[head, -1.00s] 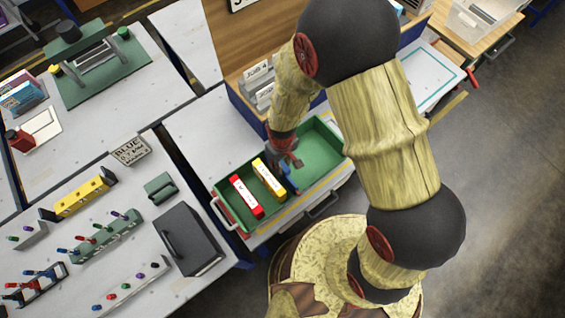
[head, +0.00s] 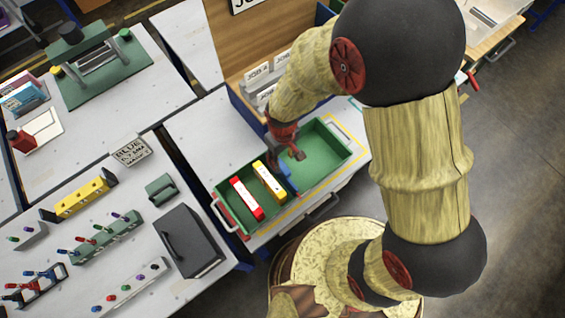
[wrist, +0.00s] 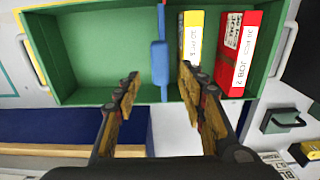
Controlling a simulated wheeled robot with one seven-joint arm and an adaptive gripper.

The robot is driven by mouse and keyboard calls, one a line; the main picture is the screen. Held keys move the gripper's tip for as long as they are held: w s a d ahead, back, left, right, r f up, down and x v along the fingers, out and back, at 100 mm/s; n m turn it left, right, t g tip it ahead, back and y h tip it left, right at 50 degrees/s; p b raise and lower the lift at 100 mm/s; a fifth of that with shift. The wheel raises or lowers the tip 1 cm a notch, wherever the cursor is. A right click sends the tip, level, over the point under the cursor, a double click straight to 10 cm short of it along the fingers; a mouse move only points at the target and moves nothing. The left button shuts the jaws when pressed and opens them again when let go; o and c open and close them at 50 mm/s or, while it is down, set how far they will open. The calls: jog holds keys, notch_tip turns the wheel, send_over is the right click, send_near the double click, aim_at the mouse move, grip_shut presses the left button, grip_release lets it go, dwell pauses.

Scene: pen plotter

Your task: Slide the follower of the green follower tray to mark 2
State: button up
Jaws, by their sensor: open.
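The green follower tray (head: 330,150) sits on a white bench top in the head view. It also fills the upper part of the wrist view (wrist: 105,45). Its blue follower (head: 286,180) stands across the tray, beside a yellow box; in the wrist view the follower (wrist: 158,62) has a wider tab on its near part. My gripper (wrist: 160,82) is open, one finger on each side of the follower's line, with a gap between the tab and each finger. In the head view my gripper (head: 287,148) is over the tray, partly hidden by my wrist. I cannot make out mark 2.
A yellow box (head: 269,180) and a red box (head: 246,198) stand in the tray on the follower's left. The tray's right part is empty. Wire handles (head: 222,215) show at the tray's ends. A wooden board with job cards (head: 258,72) rises behind.

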notch_tip(320, 180, up, 5)
jog(key=shift+r, duration=0.1)
dwell(0.4)
